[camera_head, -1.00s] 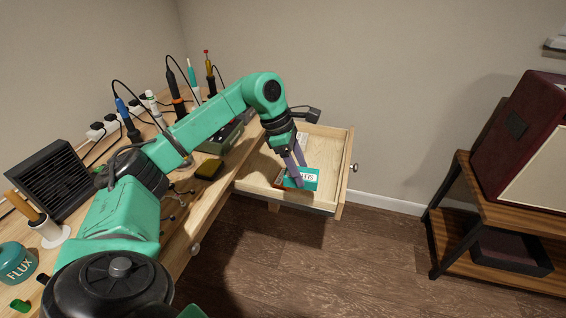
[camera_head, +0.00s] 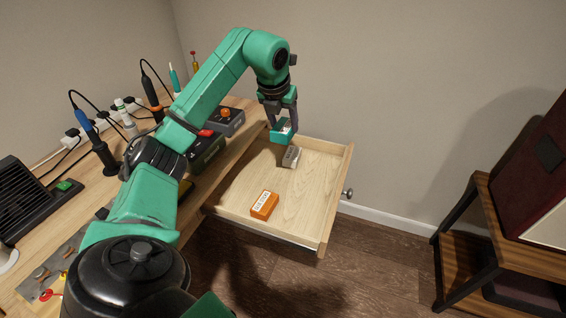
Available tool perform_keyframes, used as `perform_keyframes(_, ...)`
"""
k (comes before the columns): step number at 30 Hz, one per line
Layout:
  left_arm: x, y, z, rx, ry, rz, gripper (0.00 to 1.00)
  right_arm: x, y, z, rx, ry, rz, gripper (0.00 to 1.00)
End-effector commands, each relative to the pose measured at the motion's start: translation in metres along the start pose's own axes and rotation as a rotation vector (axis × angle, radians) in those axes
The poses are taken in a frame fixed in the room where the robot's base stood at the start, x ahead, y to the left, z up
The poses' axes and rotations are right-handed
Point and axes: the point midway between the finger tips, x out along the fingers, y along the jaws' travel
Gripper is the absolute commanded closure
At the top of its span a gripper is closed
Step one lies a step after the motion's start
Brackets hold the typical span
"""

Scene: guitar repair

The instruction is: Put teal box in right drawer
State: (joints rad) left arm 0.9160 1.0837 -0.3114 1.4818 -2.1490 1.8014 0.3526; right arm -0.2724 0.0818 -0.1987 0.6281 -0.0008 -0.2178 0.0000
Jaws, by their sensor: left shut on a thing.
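The teal box (camera_head: 280,137) with a pale label is held by my left gripper (camera_head: 282,125). My left gripper is shut on it, with the fingers pointing down. In the picture the box shows at the back left part of the open drawer (camera_head: 310,190); its height above the drawer floor is hard to tell. An orange box (camera_head: 264,205) lies near the drawer's front left. A grey box (camera_head: 291,156) lies just below the teal box in the picture. My right gripper is not in view.
The workbench (camera_head: 225,160) with soldering tools stands left of the drawer. A grey device with an orange knob (camera_head: 225,119) sits near the bench edge. The middle and right of the drawer floor are bare. A wooden shelf stand (camera_head: 480,235) is at the right.

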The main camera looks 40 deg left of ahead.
Motion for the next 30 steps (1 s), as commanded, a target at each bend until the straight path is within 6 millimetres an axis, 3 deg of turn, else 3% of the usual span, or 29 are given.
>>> perform_keyframes(1, 0.019, 0.001, -0.009, 0.002, 0.007, 0.003, 0.95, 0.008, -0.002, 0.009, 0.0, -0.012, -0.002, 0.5)
perform_keyframes(5, 0.06, 0.001, -0.027, 0.004, 0.009, 0.003, 0.95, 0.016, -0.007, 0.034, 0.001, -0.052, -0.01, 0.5)
perform_keyframes(12, 0.125, 0.0, -0.054, 0.003, 0.006, 0.0, 0.95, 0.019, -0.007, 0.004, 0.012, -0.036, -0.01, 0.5)
perform_keyframes(21, 0.169, 0.0, -0.071, 0.004, 0.004, -0.002, 0.95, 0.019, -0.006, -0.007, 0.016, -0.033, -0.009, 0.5)
perform_keyframes(30, 0.173, 0.0, -0.072, 0.004, 0.001, 0.0, 0.95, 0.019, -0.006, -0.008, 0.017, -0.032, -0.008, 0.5)
